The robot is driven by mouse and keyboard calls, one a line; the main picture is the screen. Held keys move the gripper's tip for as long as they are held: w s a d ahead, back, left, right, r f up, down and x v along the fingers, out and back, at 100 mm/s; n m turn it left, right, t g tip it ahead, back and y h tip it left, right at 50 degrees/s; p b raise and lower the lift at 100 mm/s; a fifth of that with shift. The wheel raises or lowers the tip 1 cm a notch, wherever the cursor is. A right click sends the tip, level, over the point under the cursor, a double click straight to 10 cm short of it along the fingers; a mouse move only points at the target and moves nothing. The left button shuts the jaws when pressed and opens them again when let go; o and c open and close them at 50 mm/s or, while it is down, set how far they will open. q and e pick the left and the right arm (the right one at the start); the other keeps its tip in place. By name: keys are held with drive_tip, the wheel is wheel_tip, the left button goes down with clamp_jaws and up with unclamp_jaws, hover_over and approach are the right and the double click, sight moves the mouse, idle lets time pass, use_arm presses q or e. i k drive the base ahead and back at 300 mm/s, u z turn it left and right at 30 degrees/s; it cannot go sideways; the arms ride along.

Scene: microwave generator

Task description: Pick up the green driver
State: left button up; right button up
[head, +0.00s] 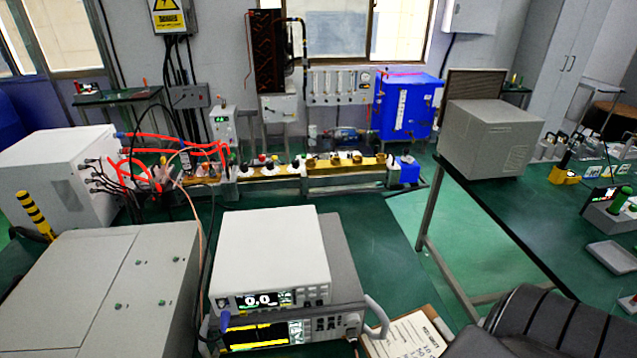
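A green upright handle (619,200), which looks like the green driver, stands at the far right on the right-hand table. It rises from a grey holder (605,217) with a small dark display beside it. A second green piece lies at the right picture edge, cut off and too small to tell. Neither of my grippers is in view.
A grey box (491,138) stands at the back left of the dark green right-hand table (520,205). A yellow holder (563,175) and a small grey tray (612,256) are on it. A black padded chair (545,325) stands in front.

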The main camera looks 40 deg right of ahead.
sight(625, 192)
drive_tip(key=z, duration=0.4)
drive_tip(key=k, duration=0.55)
drive_tip(key=z, duration=1.05)
drive_tip(key=k, duration=0.85)
drive_tip(key=z, duration=1.1)
drive_tip(key=i, duration=0.5)
drive_tip(key=z, duration=0.65)
drive_tip(key=i, duration=1)
drive_tip(key=u, duration=0.65)
drive_tip(key=k, duration=0.45)
drive_tip(key=z, duration=1.25)
drive_tip(key=i, duration=1.3)
drive_tip(key=z, duration=0.45)
